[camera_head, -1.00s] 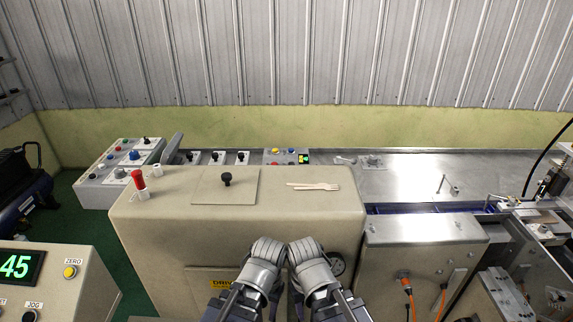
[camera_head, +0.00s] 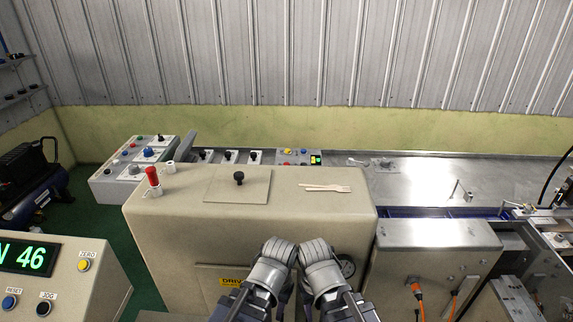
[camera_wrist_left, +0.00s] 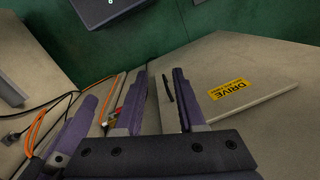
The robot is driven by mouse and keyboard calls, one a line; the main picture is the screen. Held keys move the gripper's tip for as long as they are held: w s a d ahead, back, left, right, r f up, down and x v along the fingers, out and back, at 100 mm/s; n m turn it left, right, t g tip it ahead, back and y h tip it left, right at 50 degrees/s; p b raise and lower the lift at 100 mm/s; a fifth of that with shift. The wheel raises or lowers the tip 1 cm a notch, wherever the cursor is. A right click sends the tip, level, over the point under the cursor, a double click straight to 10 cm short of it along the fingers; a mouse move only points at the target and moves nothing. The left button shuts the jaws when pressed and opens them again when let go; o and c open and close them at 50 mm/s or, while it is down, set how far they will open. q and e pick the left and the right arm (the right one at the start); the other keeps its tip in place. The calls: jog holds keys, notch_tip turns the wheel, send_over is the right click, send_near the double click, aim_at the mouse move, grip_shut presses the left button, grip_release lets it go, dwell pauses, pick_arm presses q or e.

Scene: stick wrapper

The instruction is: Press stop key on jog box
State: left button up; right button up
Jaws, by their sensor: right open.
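A small grey box (camera_head: 298,156) with yellow, blue and red buttons and a lit green display stands behind the beige cabinet; its labels are too small to read. A counter console (camera_head: 95,275) at lower left has labelled RESET, JOG and ZERO buttons and a green display reading 46. I cannot tell which is the jog box, and no stop label is legible. My left gripper (camera_head: 281,247) and right gripper (camera_head: 316,247) are side by side in front of the cabinet, far from both. The left wrist view shows the left fingers (camera_wrist_left: 160,100) apart and empty.
The beige cabinet (camera_head: 170,215) carries a red-topped part (camera_head: 153,178), a plate with a black knob (camera_head: 238,186) and wooden sticks (camera_head: 325,188). A grey button panel (camera_head: 130,165) stands at left. A steel conveyor bed (camera_head: 430,180) extends right. Green floor shows between console and cabinet.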

pick_arm(q)
grip_shut()
dwell(1.4)
